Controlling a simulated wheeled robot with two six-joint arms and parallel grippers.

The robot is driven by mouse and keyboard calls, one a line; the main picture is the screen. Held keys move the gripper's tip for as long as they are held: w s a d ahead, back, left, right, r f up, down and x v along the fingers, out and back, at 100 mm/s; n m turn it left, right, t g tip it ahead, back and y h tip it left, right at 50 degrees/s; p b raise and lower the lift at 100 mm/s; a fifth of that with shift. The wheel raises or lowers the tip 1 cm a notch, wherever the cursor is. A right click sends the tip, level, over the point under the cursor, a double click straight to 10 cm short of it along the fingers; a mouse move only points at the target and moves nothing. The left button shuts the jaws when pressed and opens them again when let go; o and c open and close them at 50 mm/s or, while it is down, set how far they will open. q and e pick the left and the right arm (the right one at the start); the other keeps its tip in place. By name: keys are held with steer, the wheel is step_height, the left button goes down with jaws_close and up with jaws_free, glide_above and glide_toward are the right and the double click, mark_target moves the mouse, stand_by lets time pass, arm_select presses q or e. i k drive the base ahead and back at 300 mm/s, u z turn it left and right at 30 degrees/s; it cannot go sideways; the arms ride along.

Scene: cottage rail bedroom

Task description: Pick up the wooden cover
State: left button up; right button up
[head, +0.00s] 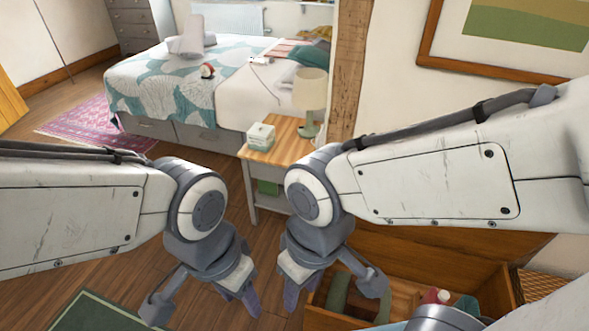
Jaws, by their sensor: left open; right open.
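My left gripper (204,304) points down over the wooden floor at the bottom centre, open and empty. My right gripper (332,289) is just to its right, open and empty, above the left end of an open wooden chest (318,318). A brown wooden panel (450,244) rises along the back of the chest, partly hidden by my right arm. It may be the wooden cover, but I cannot tell whether it is joined to the chest. Neither gripper is seen touching it.
The chest holds a green roll (338,292), a red and white item (436,296) and other things. A nightstand (285,148) with a lamp (310,92) and a tissue box (261,136) stands ahead, beside a bed (240,98). A green rug (92,314) lies lower left.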

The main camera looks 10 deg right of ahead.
mark_target(359, 307)
steer(key=u, duration=0.1)
steer(key=k, duration=1)
steer(key=z, duration=1)
steer(key=i, duration=1.4)
steer(key=u, duration=0.4)
